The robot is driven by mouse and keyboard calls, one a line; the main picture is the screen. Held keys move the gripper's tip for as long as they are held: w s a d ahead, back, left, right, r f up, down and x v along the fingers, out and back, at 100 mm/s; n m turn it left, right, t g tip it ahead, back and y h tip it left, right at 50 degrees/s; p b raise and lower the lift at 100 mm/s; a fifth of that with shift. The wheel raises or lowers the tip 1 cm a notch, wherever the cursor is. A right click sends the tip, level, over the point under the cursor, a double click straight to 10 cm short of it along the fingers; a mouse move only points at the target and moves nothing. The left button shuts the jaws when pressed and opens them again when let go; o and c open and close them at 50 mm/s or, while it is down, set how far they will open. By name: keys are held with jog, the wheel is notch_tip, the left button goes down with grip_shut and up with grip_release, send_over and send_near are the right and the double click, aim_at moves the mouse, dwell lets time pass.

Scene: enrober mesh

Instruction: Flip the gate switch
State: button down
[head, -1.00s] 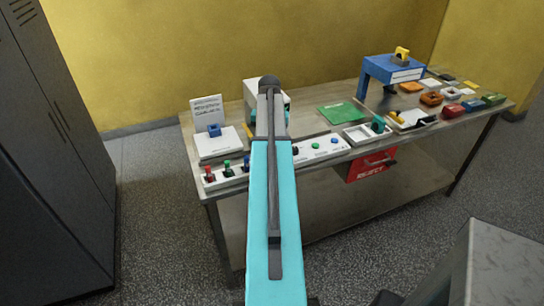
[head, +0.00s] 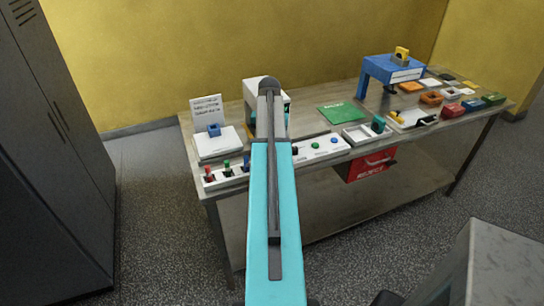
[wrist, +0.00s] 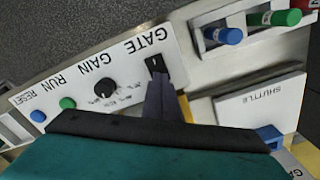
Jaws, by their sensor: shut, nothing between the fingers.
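The control panel (wrist: 100,80) is white, with labels RESET, RUN, GAIN and GATE upside down in the wrist view; its right part shows in the head view (head: 322,156). The gate switch (wrist: 155,62) is a small black switch by the GATE label. My gripper (wrist: 157,84) is shut and empty, its dark fingertips right at the near side of the switch. I cannot tell whether they touch it. In the head view my arm hides the gripper and the switch.
Beside GATE are the black gain knob (wrist: 105,88), green run button (wrist: 67,103) and blue reset button (wrist: 38,116). A rack of coloured pegs (wrist: 255,25) and the SHUTTLE plate (wrist: 262,100) lie close on the other side. A red reject bin (head: 370,164) hangs below the table.

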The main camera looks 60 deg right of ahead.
jog(key=shift+f, duration=0.3)
dwell(0.5)
notch_tip(320, 180, up, 7)
jog(key=p, duration=0.4)
dwell(0.8)
dwell(0.5)
